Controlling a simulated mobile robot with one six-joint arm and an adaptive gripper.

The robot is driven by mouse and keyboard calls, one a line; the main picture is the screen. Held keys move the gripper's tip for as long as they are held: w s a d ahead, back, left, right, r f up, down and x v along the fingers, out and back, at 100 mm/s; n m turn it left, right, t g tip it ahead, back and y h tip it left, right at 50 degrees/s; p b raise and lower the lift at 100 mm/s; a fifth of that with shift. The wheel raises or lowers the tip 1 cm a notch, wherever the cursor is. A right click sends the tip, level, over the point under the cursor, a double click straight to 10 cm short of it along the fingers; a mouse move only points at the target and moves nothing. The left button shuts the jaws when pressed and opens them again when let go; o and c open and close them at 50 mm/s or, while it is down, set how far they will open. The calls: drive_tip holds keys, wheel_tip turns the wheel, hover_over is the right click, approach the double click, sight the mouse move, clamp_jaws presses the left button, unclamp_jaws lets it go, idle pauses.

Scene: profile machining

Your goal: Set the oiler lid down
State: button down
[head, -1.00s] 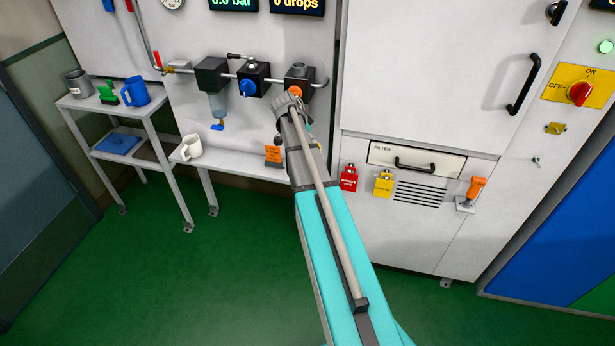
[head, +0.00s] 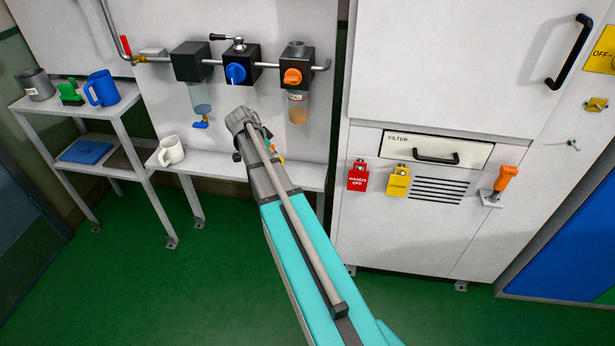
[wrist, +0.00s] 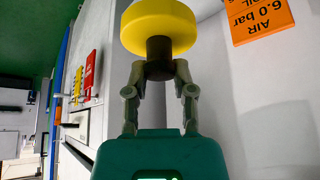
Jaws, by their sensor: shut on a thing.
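My gripper (wrist: 159,72) is shut on the dark stem of the oiler lid (wrist: 158,28), which has a wide yellow disc. The lid is held clear in the wrist view, with no support visible under it. In the head view the wrist end of my arm is in front of the small shelf (head: 212,178) below the wall panel, and it largely hides the fingers and lid. The oiler (head: 296,66) is the black block with an orange knob and an amber-filled bowl (head: 298,108), up and right of my wrist.
An orange sign (wrist: 263,18) is close to the lid in the wrist view. A cabinet with red (head: 357,176) and yellow (head: 398,181) tags is to the right. A grey side table (head: 128,98) is left.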

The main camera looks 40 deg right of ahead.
drive_tip(key=shift+w+a+f, duration=0.1)
drive_tip(key=shift+d, duration=0.2)
drive_tip(key=shift+d+f, duration=0.2)
drive_tip(key=shift+d, duration=0.2)
drive_tip(key=shift+d+f+b, duration=1.45)
drive_tip(key=shift+d+b, duration=0.05)
drive_tip(key=shift+d, duration=0.6)
drive_tip(key=shift+d+f+b, duration=1.4)
drive_tip(key=shift+d+b, duration=0.1)
drive_tip(key=shift+d, duration=0.55)
drive_tip(key=shift+d+f+b, duration=1.45)
drive_tip(key=shift+d+b, duration=0.05)
drive_tip(key=shift+d, duration=0.6)
